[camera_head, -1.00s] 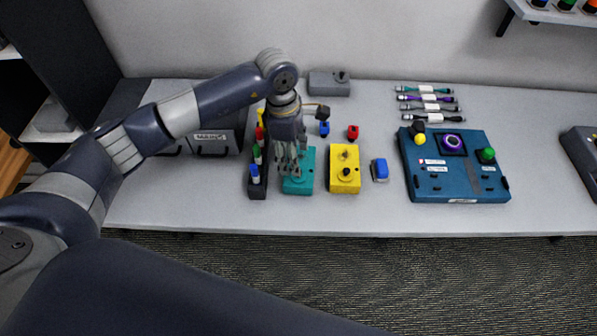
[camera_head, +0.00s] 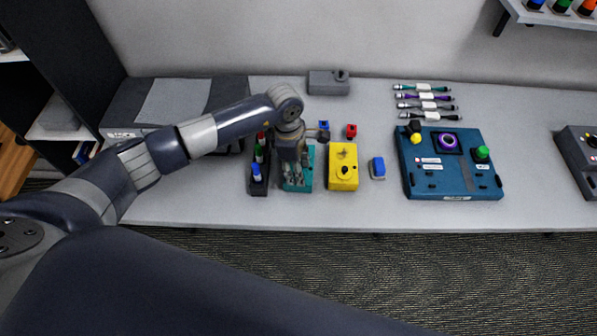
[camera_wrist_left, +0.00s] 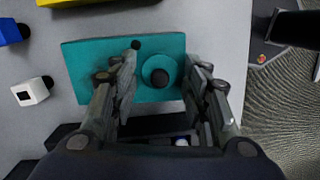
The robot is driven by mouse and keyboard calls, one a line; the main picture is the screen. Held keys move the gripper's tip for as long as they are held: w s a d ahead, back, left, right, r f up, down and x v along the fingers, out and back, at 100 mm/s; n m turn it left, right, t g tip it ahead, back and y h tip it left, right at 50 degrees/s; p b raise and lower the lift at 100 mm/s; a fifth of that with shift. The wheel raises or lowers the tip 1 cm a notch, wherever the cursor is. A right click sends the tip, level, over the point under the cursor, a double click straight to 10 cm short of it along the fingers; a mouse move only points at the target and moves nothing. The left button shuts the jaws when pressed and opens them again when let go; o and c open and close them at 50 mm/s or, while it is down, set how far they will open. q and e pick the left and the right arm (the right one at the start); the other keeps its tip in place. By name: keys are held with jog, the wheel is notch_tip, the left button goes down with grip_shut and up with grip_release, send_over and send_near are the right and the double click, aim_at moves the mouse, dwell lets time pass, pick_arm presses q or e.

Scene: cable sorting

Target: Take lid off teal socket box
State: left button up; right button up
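The teal socket box (camera_head: 309,180) stands on the table between a black marker holder and a yellow box. In the left wrist view the teal box (camera_wrist_left: 85,65) shows from above, with a round teal lid (camera_wrist_left: 149,68) that has a black knob on it. My left gripper (camera_head: 295,181) is over the teal box and hides much of it in the head view. In the left wrist view the left gripper's fingers (camera_wrist_left: 172,92) are apart, one on each side of the lid. I cannot tell whether they touch it. My right gripper is not in view.
The yellow box (camera_head: 343,160) is close on the right, and the marker holder (camera_head: 259,187) close on the left. Blue and red sockets (camera_head: 351,131) stand behind. A blue block (camera_head: 377,168), a large blue panel (camera_head: 450,187) and several cables (camera_head: 427,104) lie farther right. The front table strip is clear.

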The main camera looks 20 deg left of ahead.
pick_arm(q)
jog(key=c, duration=0.3)
